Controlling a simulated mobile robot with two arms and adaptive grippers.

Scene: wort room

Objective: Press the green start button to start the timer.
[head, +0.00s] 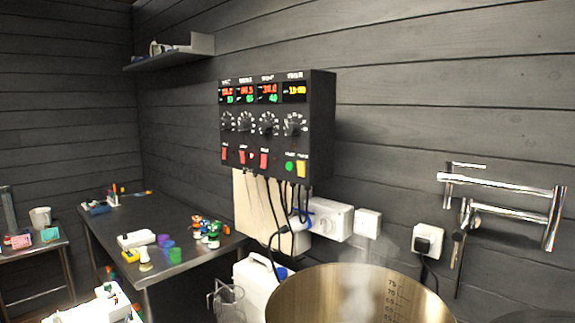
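The black control box (278,125) hangs on the dark plank wall in the middle of the head view. Its round green button (290,166) is at the lower right of the front face, just left of a yellow switch (301,169). Nothing covers the button. The timer display (294,91) at the top right of the box shows small yellow digits, too small to read surely. Neither of my grippers can be made out in this view.
A large steel kettle (300,300) gives off steam below the box at the front. Cables hang from the box past a pale board (252,210). A metal table (190,258) with small objects stands left; a folding tap (505,190) is right. The space before the box looks clear.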

